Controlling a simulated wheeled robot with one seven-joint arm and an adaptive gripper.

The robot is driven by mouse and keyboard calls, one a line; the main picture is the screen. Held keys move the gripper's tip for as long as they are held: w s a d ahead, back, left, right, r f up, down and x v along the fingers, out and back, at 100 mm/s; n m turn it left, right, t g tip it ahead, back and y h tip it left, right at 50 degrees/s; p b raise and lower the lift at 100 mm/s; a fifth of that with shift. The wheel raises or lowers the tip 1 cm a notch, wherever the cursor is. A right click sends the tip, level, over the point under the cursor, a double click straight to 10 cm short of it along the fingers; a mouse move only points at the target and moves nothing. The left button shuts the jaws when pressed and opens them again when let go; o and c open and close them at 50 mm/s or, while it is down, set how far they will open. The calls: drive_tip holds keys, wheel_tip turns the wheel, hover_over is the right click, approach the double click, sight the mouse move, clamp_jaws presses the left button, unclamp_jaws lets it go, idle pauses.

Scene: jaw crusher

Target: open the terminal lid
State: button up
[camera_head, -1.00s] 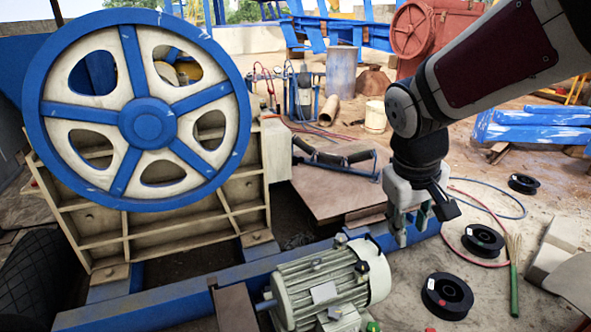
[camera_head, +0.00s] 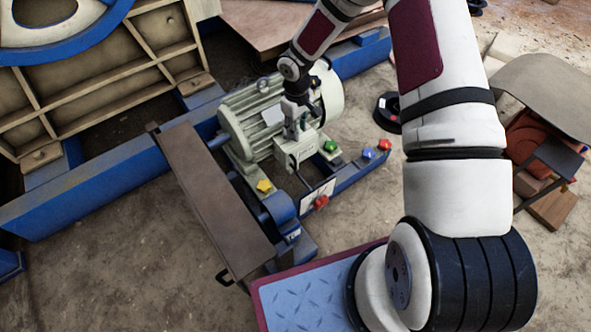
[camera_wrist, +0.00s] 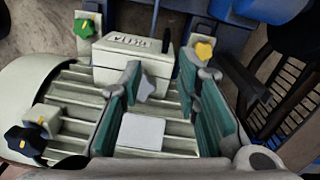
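The grey-green motor (camera_head: 250,117) has a pale terminal box (camera_head: 293,158) on its side, partly covered by my gripper in the head view. In the wrist view the terminal box (camera_wrist: 132,75) stands upright ahead, and its lid (camera_wrist: 130,43) with raised lettering lies closed on top. A small dark peg stands at the lid's right end. In the head view my gripper (camera_head: 298,128) is just above the box; contact is unclear.
A blue frame beam (camera_head: 110,180) and a brown plate (camera_head: 210,190) lie to the left. A black spool (camera_head: 387,110) is behind.

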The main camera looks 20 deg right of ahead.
approach(296, 163)
drive_tip(key=f+b, duration=0.2)
drive_tip(key=f, duration=0.1)
drive_tip(key=f+b, duration=0.1)
drive_tip(key=f, duration=0.3)
drive_tip(key=f+b, duration=0.2)
drive_tip(key=f, duration=0.1)
drive_tip(key=shift+w+d+f+b, duration=0.15)
drive_tip(key=shift+w+f+b, duration=0.1)
drive_tip(key=shift+w+b, duration=0.05)
drive_tip(key=shift+c, duration=0.6)
clamp_jaws()
